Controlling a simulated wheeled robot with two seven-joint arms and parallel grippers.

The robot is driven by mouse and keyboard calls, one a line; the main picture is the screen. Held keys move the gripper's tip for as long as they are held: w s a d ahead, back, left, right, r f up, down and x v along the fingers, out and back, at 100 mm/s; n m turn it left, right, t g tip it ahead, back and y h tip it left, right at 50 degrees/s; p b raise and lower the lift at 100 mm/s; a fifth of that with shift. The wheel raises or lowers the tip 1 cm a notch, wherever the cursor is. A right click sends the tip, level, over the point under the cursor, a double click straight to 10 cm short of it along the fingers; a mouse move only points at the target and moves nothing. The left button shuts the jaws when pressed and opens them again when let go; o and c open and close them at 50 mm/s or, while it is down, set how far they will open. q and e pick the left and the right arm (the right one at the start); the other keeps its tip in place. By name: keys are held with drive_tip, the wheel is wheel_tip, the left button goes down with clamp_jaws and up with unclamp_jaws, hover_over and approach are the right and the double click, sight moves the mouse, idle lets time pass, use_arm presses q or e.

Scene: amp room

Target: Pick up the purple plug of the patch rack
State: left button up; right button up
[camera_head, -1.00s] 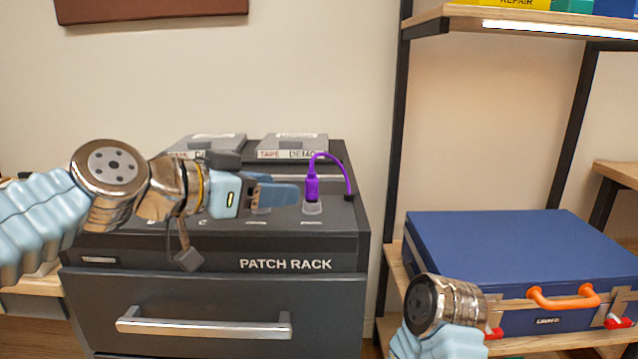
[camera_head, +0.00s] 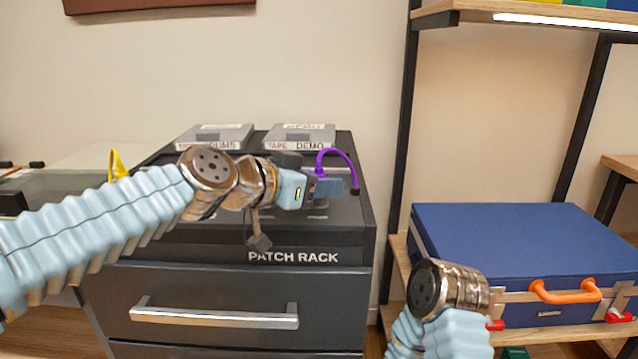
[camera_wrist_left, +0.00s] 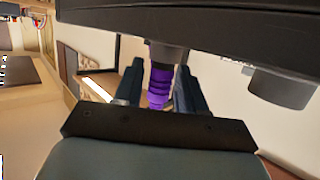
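The purple plug (camera_head: 320,171) with its curved purple cable stands upright at the right of the patch rack's top (camera_head: 345,212). My left gripper (camera_head: 328,187) is at the plug and covers its lower part in the head view. In the left wrist view, the plug (camera_wrist_left: 160,86) lies between the two dark fingers of my left gripper (camera_wrist_left: 159,88), with narrow gaps on both sides. The fingers look open around it. It still meets a dark socket (camera_wrist_left: 168,58). My right wrist shows at lower right in the head view, but its gripper does not.
Two tape cases, one marked DEMO (camera_head: 300,137), lie at the back of the rack. A drawer handle (camera_head: 215,315) sticks out in front. A blue case (camera_head: 520,245) with an orange handle stands on the shelf at right, beside my right arm.

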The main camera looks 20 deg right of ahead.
sight(318, 168)
use_arm(q)
clamp_jaws()
drive_tip(key=shift+r, duration=0.65)
drive_tip(key=r, duration=0.1)
drive_tip(key=r+p, duration=0.1)
drive_tip(key=shift+s+a+r, duration=0.15)
drive_tip(key=shift+s+r, duration=0.05)
drive_tip(key=shift+r, duration=0.2)
drive_tip(key=s+a+r, duration=0.9)
drive_tip(key=s, duration=0.1)
drive_tip(key=shift+a, duration=0.15)
